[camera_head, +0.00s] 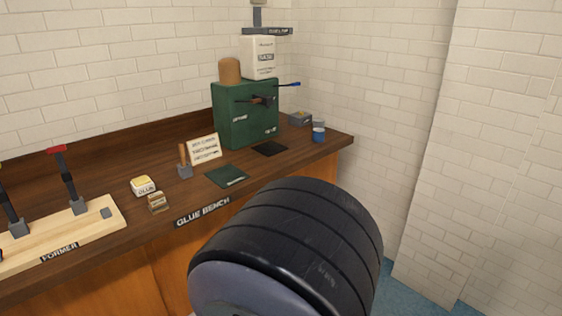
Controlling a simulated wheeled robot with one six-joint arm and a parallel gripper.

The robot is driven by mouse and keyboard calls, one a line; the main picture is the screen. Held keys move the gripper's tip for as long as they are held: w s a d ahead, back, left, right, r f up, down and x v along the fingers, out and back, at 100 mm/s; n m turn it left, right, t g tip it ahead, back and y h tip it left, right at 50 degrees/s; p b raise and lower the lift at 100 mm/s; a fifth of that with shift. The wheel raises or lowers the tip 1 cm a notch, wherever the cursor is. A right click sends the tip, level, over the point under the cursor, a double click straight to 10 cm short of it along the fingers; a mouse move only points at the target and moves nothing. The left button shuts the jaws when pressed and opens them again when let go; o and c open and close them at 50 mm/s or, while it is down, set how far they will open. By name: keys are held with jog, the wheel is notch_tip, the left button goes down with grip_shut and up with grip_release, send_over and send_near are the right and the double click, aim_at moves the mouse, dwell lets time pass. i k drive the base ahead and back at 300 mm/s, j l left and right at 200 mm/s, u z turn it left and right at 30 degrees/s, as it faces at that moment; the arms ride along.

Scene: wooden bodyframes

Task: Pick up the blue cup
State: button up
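The blue cup (319,134) is small, blue with a pale band near its top, and stands upright near the right end of the wooden bench (105,196). It is next to the bench's right edge, close to the wall. A large dark ribbed cylinder, which looks like part of my arm, fills the lower middle of the picture, in front of the bench and below the cup. My gripper's fingers do not show, so I cannot see where they are relative to the cup.
A green box machine (240,120) with protruding handles stands left of the cup. A small grey box (300,118) sits just behind the cup. A dark pad (270,149), green mat (227,176), sign card (205,149) and glue tub (143,186) lie further left. White brick walls close off the back and right.

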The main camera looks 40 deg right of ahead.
aim_at(318, 135)
jog(key=i+l+z, duration=0.1)
jog(key=z, duration=0.4)
jog(key=i+l+z, duration=0.1)
jog(key=z, duration=0.4)
jog(key=i+l+z, duration=0.2)
jog(key=z, duration=0.3)
jog(key=i+l+z, duration=0.1)
jog(key=i+z, duration=0.15)
jog(key=i, duration=0.5)
jog(key=i+z, duration=0.2)
jog(key=i, duration=0.5)
jog(key=i+j+z, duration=0.25)
jog(key=i, duration=0.5)
